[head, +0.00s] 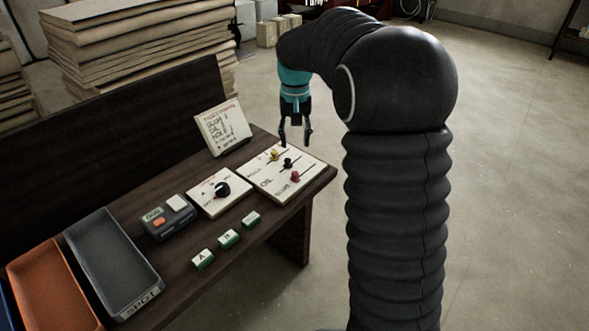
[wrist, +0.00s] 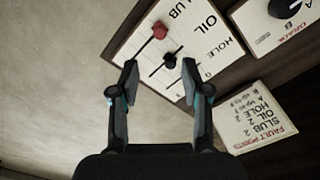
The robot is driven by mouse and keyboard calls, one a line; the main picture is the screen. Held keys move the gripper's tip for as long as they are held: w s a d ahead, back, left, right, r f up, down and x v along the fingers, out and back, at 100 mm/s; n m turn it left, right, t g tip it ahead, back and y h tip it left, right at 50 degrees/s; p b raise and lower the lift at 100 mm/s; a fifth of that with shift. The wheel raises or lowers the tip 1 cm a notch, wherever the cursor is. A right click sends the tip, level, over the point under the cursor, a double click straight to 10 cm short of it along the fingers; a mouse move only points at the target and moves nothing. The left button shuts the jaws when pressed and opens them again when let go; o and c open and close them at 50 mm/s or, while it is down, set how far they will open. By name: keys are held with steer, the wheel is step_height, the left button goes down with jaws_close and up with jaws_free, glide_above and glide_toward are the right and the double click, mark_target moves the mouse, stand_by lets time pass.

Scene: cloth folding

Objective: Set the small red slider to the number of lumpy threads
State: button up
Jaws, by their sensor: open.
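A white slider panel (head: 262,182) lies at the right end of the dark bench, with yellow, black and red knobs on separate tracks. The red slider knob (head: 295,176) is on the track nearest the front, and shows beside the word SLUB in the wrist view (wrist: 160,30). I cannot read its scale. My gripper (head: 295,141) is open and empty above the panel, pointing down. In the wrist view, the black knob (wrist: 170,61) appears between my fingertips (wrist: 159,72), with the red knob beyond. The yellow knob (head: 274,154) is not clear there.
A card (head: 222,127) headed FAULT POINTS in the wrist view stands behind the panel. A dial panel (head: 205,194), a button box (head: 168,218), several small lettered blocks (head: 228,239), a grey tray (head: 110,265) and an orange tray (head: 50,285) are leftward. Floor is open right.

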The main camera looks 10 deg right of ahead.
mark_target(295, 173)
step_height(295, 173, down, 11)
steer(key=shift+r+b, duration=0.2)
steer(key=shift+b, duration=0.25)
jaws_close()
